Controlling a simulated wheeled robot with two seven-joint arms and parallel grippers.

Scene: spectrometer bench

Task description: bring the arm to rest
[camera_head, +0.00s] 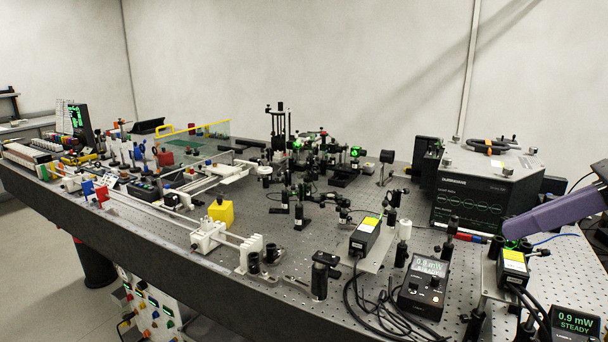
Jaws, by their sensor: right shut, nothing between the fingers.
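My right gripper (512,228) comes in from the right edge. Its purple, tapered fingers are shut and empty, and they point left over the right end of the bench. Their tips appear just above a small black module with a yellow label (513,262); I cannot tell whether they touch it. The dark wrist part of my right arm is cut off by the right edge of the picture. My left gripper is not in view.
The perforated optical bench (300,262) is crowded with optics. A large black spectrometer box (486,190) stands behind my right gripper. A handheld meter (424,287) with cables and a power display (575,325) stand in front. Free space lies above the bench.

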